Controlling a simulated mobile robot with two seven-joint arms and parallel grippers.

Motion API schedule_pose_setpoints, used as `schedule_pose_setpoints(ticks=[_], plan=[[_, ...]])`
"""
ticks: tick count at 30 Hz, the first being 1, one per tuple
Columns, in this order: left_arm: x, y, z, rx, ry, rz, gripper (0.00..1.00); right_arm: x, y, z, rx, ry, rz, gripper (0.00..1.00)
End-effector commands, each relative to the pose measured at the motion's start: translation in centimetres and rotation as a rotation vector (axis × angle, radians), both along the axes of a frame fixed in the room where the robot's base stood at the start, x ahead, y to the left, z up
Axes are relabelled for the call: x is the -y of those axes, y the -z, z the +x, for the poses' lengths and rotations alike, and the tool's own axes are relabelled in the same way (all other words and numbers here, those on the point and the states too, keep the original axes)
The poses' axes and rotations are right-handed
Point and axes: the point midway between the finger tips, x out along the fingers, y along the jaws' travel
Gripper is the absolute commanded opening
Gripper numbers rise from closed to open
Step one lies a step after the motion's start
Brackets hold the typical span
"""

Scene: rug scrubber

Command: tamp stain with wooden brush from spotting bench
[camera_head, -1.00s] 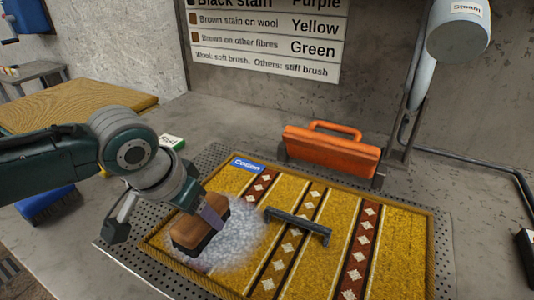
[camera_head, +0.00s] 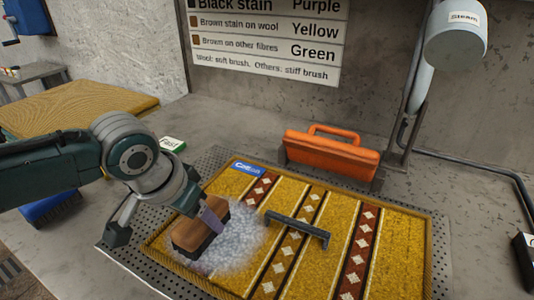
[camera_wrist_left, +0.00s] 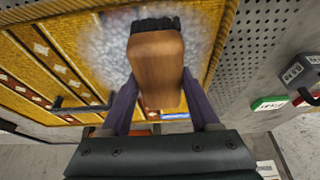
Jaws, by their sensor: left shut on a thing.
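A wooden brush (camera_head: 201,229) with dark bristles is held in my left gripper (camera_head: 212,214). The brush is over the white foam patch (camera_head: 238,251) at the left part of the yellow rug (camera_head: 400,225). In the left wrist view, the brush (camera_wrist_left: 157,66) sits between the purple fingers of the left gripper (camera_wrist_left: 158,98), with its bristles toward the foam (camera_wrist_left: 102,58). The foam hides any stain under it. Whether the bristles press on the rug is hard to tell. My right gripper does not show.
A dark handle-shaped bar (camera_head: 297,228) lies across the rug. The rug rests on a perforated metal plate (camera_head: 213,160). Behind stand an orange clamp-like tool (camera_head: 330,153) and a steam arm (camera_head: 455,35). A blue brush (camera_head: 50,207) lies at left. A wall chart (camera_head: 265,42) hangs behind.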

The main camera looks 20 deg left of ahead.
Motion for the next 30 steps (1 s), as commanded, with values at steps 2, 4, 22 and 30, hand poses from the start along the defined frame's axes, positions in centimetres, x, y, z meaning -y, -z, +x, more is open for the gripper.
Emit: schedule_pose_setpoints(ticks=[2, 4, 22, 30], plan=[[0.02, -0.78, 0.05, 0.002, 0.000, 0.000, 0.13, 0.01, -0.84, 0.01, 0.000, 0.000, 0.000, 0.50], [0.03, -0.85, 0.07, 0.002, 0.000, -0.001, 0.13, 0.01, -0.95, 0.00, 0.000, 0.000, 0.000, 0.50], [0.06, -0.32, 0.15, 0.005, 0.001, -0.002, 0.13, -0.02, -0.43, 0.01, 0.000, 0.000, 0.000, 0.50], [0.07, 0.10, 0.17, 0.006, 0.001, -0.002, 0.13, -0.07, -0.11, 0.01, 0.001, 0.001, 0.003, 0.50]])
